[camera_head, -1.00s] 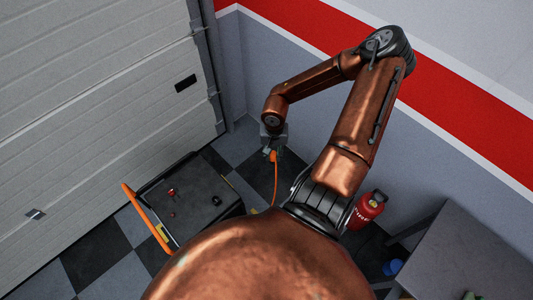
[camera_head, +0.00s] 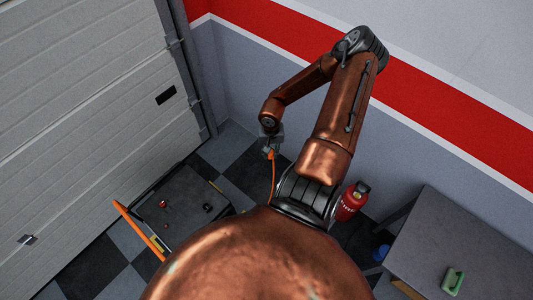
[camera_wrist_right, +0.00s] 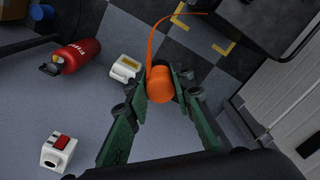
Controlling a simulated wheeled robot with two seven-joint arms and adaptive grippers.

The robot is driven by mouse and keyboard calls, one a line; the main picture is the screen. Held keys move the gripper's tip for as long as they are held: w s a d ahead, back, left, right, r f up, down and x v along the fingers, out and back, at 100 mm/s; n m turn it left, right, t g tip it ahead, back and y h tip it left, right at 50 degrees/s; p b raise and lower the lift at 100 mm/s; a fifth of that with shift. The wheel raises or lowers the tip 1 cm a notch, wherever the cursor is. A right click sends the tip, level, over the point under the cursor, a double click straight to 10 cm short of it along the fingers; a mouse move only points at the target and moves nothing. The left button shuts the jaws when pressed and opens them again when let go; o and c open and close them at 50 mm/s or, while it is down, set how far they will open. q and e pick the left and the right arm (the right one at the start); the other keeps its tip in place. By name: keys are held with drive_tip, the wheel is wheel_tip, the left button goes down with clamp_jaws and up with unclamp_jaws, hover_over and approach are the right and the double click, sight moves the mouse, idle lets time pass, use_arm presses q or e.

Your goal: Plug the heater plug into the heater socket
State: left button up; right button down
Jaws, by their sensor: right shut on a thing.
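An orange plug (camera_wrist_right: 160,86) with an orange cable (camera_wrist_right: 151,45) is between the green fingers of my right gripper (camera_wrist_right: 161,92). The gripper is shut on it. In the head view the right gripper (camera_head: 270,146) is small, low near the grey wall, with the orange cable (camera_head: 273,178) hanging below. In the right wrist view, one white socket box with a yellow mark (camera_wrist_right: 125,68) is left of the plug, apart from it. Another with a red mark (camera_wrist_right: 60,150) is at lower left. I cannot tell which is the heater socket. My left gripper is not in view.
A red cylinder (camera_head: 352,202) stands by the wall, near a grey table (camera_head: 440,235) bearing a green object (camera_head: 453,281). A dark cart (camera_head: 184,205) with an orange handle (camera_head: 137,230) stands before the garage door (camera_head: 80,120). Checkered floor shows between.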

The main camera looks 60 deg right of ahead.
drive_tip(key=s+d, duration=0.6)
drive_tip(key=d, duration=0.4)
drive_tip(key=shift+d, duration=0.2)
drive_tip(key=shift+w+d, duration=0.1)
